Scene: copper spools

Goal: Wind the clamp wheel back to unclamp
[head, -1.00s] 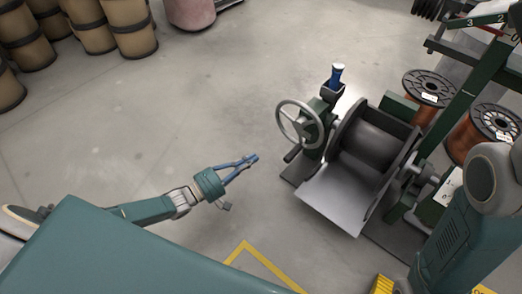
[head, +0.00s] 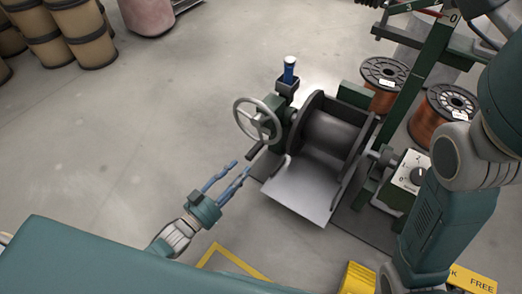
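The clamp wheel (head: 257,121) is a pale grey spoked handwheel on the left side of the dark green winding machine (head: 301,172). A dark handle (head: 251,156) sticks out at its lower edge. My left gripper (head: 241,165) is open and empty, its blue fingers spread. It is below and left of the wheel in the picture, apart from it. A spool drum (head: 327,136) sits in the machine behind a grey sloping plate (head: 300,190). My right arm shows at the right, but its gripper is out of view.
A control box with a black knob (head: 418,174) stands right of the machine. Copper spools (head: 384,83) stand behind it. A blue-topped part (head: 289,70) rises beside the wheel. Barrels (head: 78,33) stand far left. The floor left of the wheel is clear.

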